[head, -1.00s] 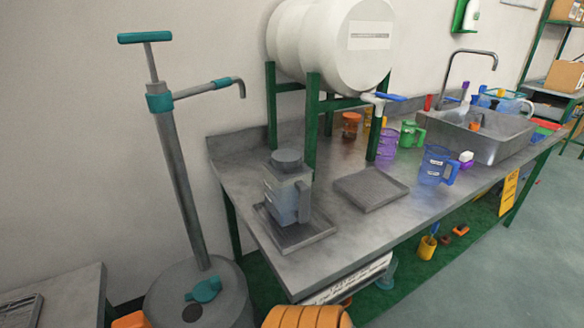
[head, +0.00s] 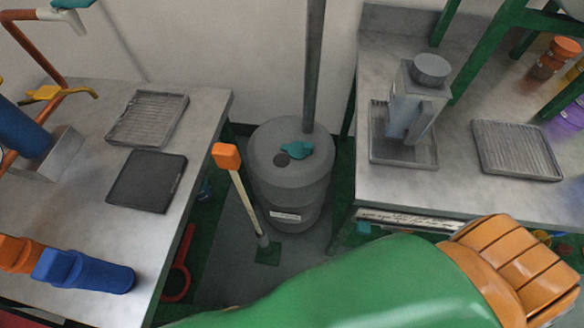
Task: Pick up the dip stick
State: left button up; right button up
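A stick with an orange handle and a pale shaft, which looks like the dip stick (head: 240,195), stands slightly tilted in the gap between the two tables. Its lower end is at a small dark green base (head: 268,254) on the floor. It is in front of and left of a grey drum (head: 291,205); whether they touch is not clear. Neither gripper is in view, and nothing is seen holding the stick.
The left table (head: 205,130) holds dark trays and blue and orange items. A large green and orange shape fills the lower right foreground. The pump pipe rises from the drum.

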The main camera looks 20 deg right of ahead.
aim_at(226, 156)
jog(key=k+l, duration=0.15)
jog(key=l, duration=0.3)
jog(key=k+l+z, duration=0.1)
jog(key=l, duration=0.4)
jog(key=k+l, duration=0.15)
jog(key=l, duration=0.35)
jog(key=k+l+z, duration=0.1)
jog(key=l, duration=0.35)
jog(key=k+l, duration=0.15)
jog(key=l, duration=0.35)
